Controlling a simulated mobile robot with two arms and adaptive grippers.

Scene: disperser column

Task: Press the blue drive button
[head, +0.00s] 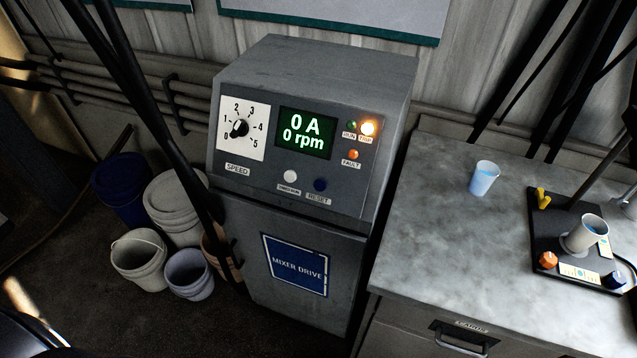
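The grey mixer drive cabinet (309,75) stands in the middle of the head view, with a sloped control panel. I cannot tell whether the blue button is pressed in. The green display (306,133) reads 0 A and 0 rpm. Neither gripper is in view, and nothing touches the panel.
A speed dial (240,128) is at the panel's left. Several buckets (139,259) stand on the floor left of the cabinet, with dark poles or cables crossing there. A grey bench (430,220) at the right holds a cup (484,178) and a black stirrer base (545,226).

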